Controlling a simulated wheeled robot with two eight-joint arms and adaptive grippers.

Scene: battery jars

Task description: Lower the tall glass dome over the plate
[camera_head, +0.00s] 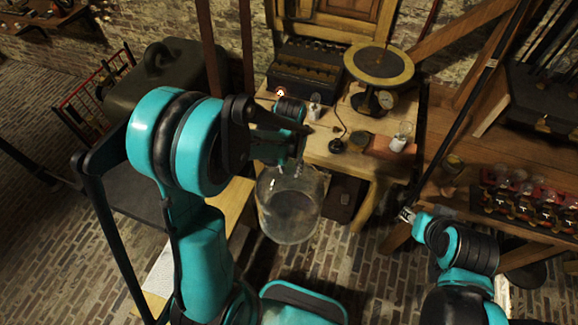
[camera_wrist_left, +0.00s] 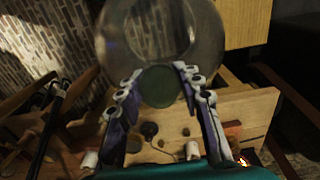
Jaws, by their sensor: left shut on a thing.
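The tall glass dome (camera_head: 289,212) is clear and hangs in the air in front of the wooden table, below my left gripper (camera_head: 297,158). The left gripper is shut on the top of the dome. In the left wrist view the dome (camera_wrist_left: 163,35) extends beyond my left gripper (camera_wrist_left: 158,84), with a dark round piece between the fingers. The plate (camera_head: 380,62) is round and dark with a brass-coloured rim, on a stand at the table's back right. It is uncovered, and the dome is apart from it, lower left in the picture. My right gripper (camera_head: 406,214) is small at the right; its opening is unclear.
The wooden table (camera_head: 352,165) carries a dark slotted box (camera_head: 303,72), a gauge (camera_head: 387,98) by the plate's stand and a small white-based jar (camera_head: 398,143). A rack of jars (camera_head: 520,205) stands at right. A slanted dark pole crosses right of the table.

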